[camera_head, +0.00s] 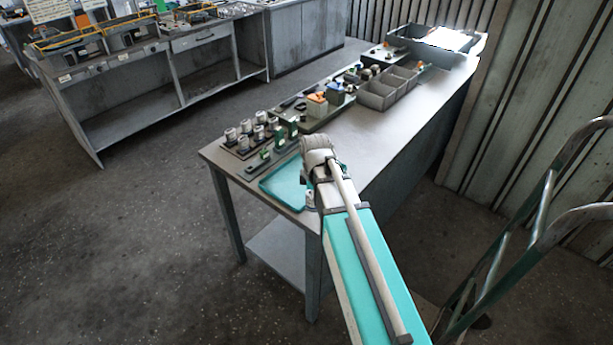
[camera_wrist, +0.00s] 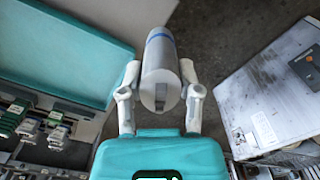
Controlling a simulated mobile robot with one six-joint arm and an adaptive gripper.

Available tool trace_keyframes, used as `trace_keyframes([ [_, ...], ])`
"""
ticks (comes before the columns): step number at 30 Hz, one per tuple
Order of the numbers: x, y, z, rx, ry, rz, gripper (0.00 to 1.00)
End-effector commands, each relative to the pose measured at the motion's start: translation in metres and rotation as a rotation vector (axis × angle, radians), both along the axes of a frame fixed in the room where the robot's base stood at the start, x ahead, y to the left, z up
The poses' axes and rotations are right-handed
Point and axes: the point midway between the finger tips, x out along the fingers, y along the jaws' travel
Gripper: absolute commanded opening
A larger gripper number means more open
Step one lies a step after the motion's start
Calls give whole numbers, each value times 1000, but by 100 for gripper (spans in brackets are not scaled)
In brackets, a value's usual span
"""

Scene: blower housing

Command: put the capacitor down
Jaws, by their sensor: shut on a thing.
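The capacitor (camera_wrist: 160,52) is a silver-grey cylinder with a blue band near its far end. My gripper (camera_wrist: 160,80) is shut on it, with one pale finger on each side. In the wrist view, dark floor shows behind the capacitor, and the teal tray (camera_wrist: 65,45) lies to its left, apart from it. In the head view, the tray (camera_head: 284,183) lies flat on the near end of the workbench, and its visible part is empty. My arm covers the tray's right side and most of my gripper there.
A rack of upright silver cylinders (camera_head: 245,126) and green boards (camera_head: 279,138) stand behind the tray. Grey bins (camera_head: 378,95) are farther along the workbench (camera_head: 385,140). A hand truck's rails (camera_head: 540,205) stand at right. A pale box-like surface (camera_wrist: 270,95) is right in the wrist view.

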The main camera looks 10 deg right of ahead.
Motion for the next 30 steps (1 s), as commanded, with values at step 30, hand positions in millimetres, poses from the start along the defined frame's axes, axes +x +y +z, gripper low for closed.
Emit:
trace_keyframes([
  [30,56,36,42,1,2,-409,11],
])
